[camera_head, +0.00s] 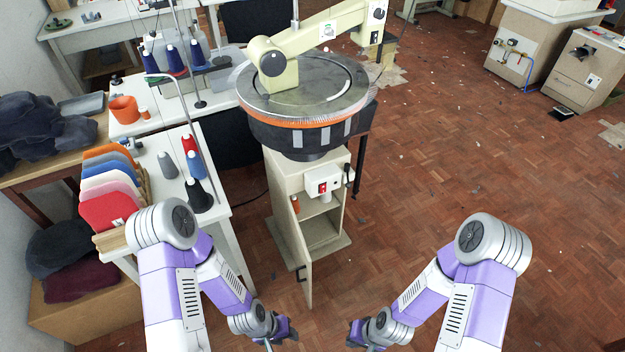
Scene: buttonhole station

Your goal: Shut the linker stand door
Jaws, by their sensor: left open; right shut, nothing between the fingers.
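The linker stand (290,165) is a cream cabinet under a large round dial machine (312,88). Its door (289,240) stands open, hinged on the left and swung out towards me, with a dark handle (301,273) near its free edge. The shelved inside (318,232) shows to the right of the door. My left gripper (284,333) is open at the bottom of the view, below and left of the door's free edge, apparently apart from it. My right gripper (355,333) is shut and empty, lower right of the door.
A white table (226,215) with yarn cones and a rack of coloured knitted pieces (110,205) stands left of the stand. A red-switch box (322,183) sits on the stand's front. The parquet floor (440,150) to the right is mostly clear.

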